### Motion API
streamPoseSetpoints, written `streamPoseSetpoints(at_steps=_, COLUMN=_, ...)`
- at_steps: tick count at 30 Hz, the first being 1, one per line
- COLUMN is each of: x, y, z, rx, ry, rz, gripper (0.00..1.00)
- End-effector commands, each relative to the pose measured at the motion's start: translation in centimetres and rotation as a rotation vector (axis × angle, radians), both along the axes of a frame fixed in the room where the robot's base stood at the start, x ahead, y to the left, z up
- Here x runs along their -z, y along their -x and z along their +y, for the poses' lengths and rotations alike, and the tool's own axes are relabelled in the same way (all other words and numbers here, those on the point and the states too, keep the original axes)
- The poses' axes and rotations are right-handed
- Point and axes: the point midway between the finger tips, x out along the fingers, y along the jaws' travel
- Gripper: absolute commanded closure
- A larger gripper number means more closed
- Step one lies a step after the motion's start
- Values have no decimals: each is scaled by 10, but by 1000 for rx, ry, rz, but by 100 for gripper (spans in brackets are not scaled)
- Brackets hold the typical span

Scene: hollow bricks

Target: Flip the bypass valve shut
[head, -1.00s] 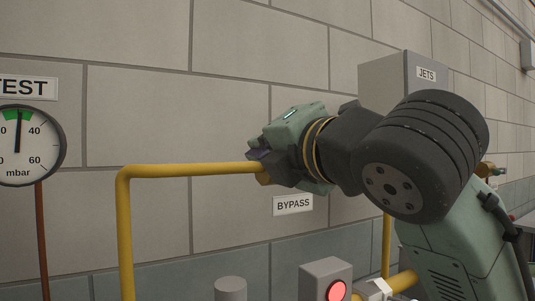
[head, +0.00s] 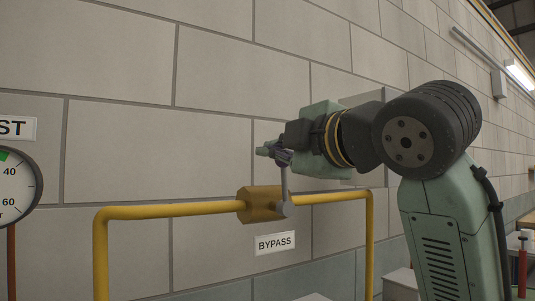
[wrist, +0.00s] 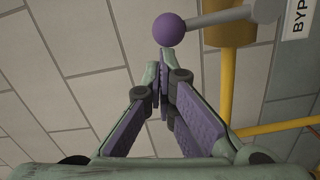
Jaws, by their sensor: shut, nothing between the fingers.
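The bypass valve (head: 262,204) is a brass-yellow body in a horizontal yellow pipe (head: 160,211), above the BYPASS label (head: 274,243). Its grey lever (head: 285,185) stands nearly upright, across the pipe, with a purple ball knob (head: 283,157) at the top. In the wrist view the knob (wrist: 169,30) is just beyond my fingertips, and the lever (wrist: 222,16) runs right to the valve body (wrist: 232,30). My gripper (head: 264,151) is shut and empty, up by the knob; it also shows in the wrist view (wrist: 162,62). I cannot tell whether it touches the knob.
A round gauge (head: 14,192) hangs at the far left under a partly cut-off sign (head: 16,128). The yellow pipe bends down on both sides of the valve. The block wall (head: 120,145) lies close behind. The wall area left of the gripper is clear.

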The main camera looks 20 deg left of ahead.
Motion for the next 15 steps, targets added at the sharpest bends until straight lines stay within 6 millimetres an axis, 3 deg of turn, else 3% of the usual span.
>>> streamPoseSetpoints(at_steps=15, x=-2, y=-5, z=-4, rx=1, ry=-36, rz=48, gripper=100)
